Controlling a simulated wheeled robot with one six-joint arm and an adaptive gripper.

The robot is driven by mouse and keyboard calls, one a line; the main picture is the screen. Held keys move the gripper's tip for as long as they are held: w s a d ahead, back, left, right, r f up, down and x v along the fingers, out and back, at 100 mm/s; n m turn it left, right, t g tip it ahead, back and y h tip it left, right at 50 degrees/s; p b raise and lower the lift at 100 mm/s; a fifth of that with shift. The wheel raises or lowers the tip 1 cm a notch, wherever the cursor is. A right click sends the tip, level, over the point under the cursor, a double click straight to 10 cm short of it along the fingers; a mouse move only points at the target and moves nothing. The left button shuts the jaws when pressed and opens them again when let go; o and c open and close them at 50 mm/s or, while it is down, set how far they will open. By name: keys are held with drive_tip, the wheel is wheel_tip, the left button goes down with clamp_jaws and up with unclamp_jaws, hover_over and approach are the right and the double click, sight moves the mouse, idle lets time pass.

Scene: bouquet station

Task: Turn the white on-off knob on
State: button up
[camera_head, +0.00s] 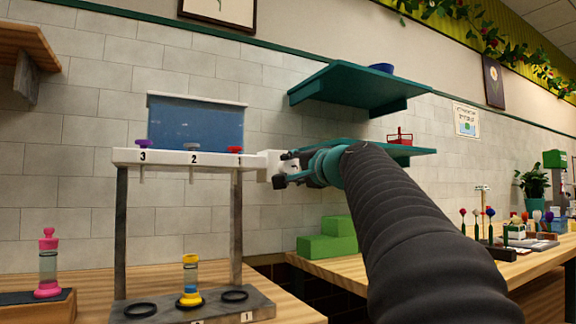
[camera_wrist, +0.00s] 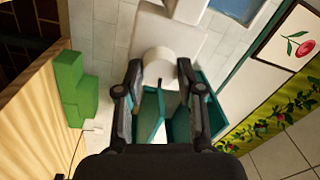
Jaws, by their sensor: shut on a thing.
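The white on-off knob (camera_wrist: 158,66) is a round white cylinder on the right end of the white dispenser bar (camera_head: 215,160). My gripper (camera_wrist: 158,70) has one dark finger on each side of the knob, and is shut on it. In the head view my gripper (camera_head: 286,170) reaches the bar's right end from the right and hides most of the knob. The bar bears a purple knob (camera_head: 144,143) over 3, a grey knob (camera_head: 192,147) over 2 and a red knob (camera_head: 234,149) over 1. I cannot tell the white knob's turn position.
A blue water tank (camera_head: 195,125) stands behind the bar. A yellow-based vial (camera_head: 190,282) stands below the middle outlet, between two black rings. Teal shelves (camera_head: 350,88) are close above and behind my arm. Green blocks (camera_head: 328,240) and several flowers are on the right counter.

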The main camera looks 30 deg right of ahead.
drive_tip(key=shift+m+p, duration=0.3)
drive_tip(key=shift+m, duration=0.8)
drive_tip(key=o, duration=1.1)
drive_tip(key=shift+o, duration=0.2)
drive_tip(key=shift+s, duration=0.1)
drive_tip(key=s, duration=1.1)
drive_tip(key=shift+s+d+f, duration=0.2)
drive_tip(key=shift+s+f, duration=0.15)
drive_tip(key=shift+f, duration=0.1)
